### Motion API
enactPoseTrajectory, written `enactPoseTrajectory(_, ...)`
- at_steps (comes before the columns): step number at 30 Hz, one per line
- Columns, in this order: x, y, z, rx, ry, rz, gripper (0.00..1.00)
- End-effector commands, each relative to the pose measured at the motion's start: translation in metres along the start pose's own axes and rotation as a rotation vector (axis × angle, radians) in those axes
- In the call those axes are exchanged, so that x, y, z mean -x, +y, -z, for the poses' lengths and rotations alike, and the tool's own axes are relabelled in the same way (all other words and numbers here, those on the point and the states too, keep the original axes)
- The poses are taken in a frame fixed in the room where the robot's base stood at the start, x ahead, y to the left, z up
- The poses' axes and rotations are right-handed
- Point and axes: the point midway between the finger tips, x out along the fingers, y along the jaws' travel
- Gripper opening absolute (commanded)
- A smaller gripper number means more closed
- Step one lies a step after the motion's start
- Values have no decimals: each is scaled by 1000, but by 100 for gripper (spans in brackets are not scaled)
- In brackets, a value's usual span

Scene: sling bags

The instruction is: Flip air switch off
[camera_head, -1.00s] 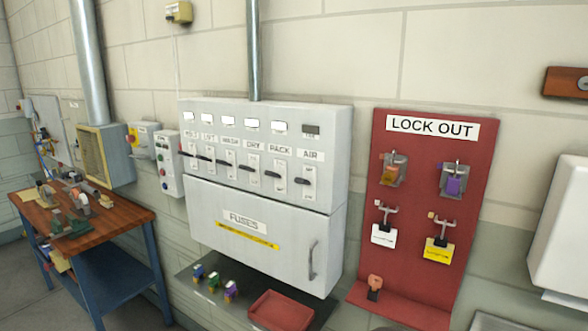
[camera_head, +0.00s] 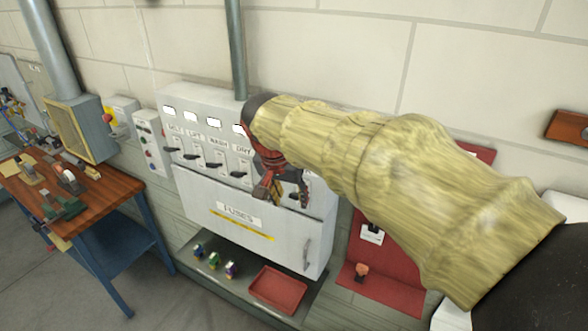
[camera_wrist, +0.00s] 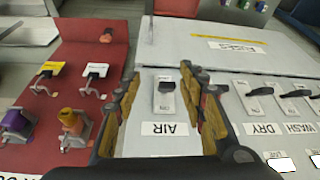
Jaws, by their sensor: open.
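The air switch (camera_wrist: 166,88) has a dark lever on a pale plate, above the upside-down AIR label (camera_wrist: 165,129) in the wrist view. Its lever sits at the plate end nearer the fuses door. My gripper (camera_wrist: 160,74) is open, with one finger on each side of the switch; I cannot tell whether either finger touches it.
The DRY switch (camera_wrist: 262,91) and WASH switch (camera_wrist: 296,93) are beside my right finger in the wrist view. The red lockout board (camera_wrist: 95,45) is to the left. Below the panel are the fuses door (camera_head: 285,232) and a red tray (camera_head: 278,289).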

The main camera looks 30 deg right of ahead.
Motion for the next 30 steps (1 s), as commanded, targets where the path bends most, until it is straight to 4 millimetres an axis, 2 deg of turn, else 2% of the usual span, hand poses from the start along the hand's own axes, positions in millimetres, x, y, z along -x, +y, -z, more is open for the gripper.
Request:
enactPoseTrajectory(1,12,-5,13,-25,1,-14,41)
enactPoseTrajectory(4,19,-11,29,-73,7,-34,41)
enactPoseTrajectory(11,19,-17,42,-122,14,-55,41)
enactPoseTrajectory(24,-41,-13,42,-122,14,-56,41)
enactPoseTrajectory(30,-55,-12,43,-123,15,-54,41)
